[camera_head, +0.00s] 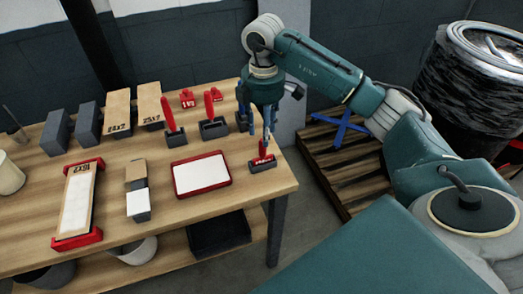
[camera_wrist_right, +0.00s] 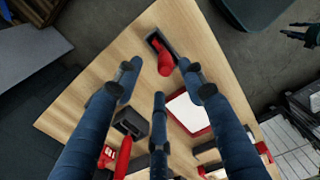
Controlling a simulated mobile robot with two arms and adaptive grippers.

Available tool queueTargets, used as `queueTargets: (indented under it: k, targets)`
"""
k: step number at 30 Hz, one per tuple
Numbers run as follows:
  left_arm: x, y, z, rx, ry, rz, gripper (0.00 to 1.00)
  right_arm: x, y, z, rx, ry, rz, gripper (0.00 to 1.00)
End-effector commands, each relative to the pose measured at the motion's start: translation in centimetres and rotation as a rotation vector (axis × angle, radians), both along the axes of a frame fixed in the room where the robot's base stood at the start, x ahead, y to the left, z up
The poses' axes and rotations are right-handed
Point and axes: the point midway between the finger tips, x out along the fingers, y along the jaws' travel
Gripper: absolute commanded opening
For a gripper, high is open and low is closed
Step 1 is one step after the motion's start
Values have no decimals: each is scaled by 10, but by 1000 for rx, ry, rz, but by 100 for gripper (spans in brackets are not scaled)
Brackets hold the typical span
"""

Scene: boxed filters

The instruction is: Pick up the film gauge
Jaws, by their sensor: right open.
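A red upright piece in a dark holder (camera_head: 262,166) stands at the table's right end; I take it as the film gauge but cannot be sure. In the right wrist view its red part (camera_wrist_right: 164,62) and dark block (camera_wrist_right: 155,40) lie just beyond the fingertips. My right gripper (camera_head: 268,132) points down over it, fingers spread and empty (camera_wrist_right: 160,82). In the head view the fingers partly cover the red piece; contact cannot be told. A small dark claw, likely my left gripper (camera_wrist_right: 303,32), shows at the wrist view's right edge.
Two similar red pieces in dark holders (camera_head: 176,139) (camera_head: 213,128) stand further left. A red-framed white tray (camera_head: 202,174) lies close by. Boxes (camera_head: 118,112), a long red-ended tray (camera_head: 76,205) and small blocks (camera_head: 138,205) fill the left. A pallet (camera_head: 345,165) stands beyond the right edge.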

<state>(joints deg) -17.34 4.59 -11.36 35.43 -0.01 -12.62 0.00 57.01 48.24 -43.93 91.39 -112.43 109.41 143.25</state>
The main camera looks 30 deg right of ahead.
Motion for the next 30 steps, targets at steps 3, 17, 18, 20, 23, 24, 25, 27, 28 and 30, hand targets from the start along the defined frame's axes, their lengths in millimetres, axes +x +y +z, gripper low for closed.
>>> queueTargets:
  k: [3, 17, 18, 20, 23, 24, 25, 27, 28, 30]
  targets:
    - [-5, 1, 5, 2, 8, -2, 40, 0, 0, -15, 1, 2, 0, 40]
    - [5, -1, 31, -1, -7, -3, 40, -7, 5, -66, 4, 2, 3, 40]
    - [5, -1, 31, -1, -8, -3, 40, -7, 5, -70, 4, 1, 4, 40]
    - [5, -1, 32, -1, -8, -3, 40, -7, 5, -73, 4, -1, 4, 40]
    - [5, -1, 31, -1, -8, -3, 40, -6, 5, -75, 3, -2, 5, 40]
    - [5, -1, 31, -1, -8, -3, 40, -6, 5, -75, 3, -2, 5, 40]
    - [5, -1, 31, -1, -8, -3, 40, -6, 5, -75, 3, -2, 5, 40]
    - [5, -1, 31, -1, -8, -3, 40, -6, 5, -75, 4, -2, 4, 36]
    - [5, -1, 31, -1, -8, -3, 40, -6, 5, -75, 4, -2, 4, 30]
    - [5, -1, 31, -1, -8, -3, 40, -6, 5, -75, 4, -2, 4, 16]
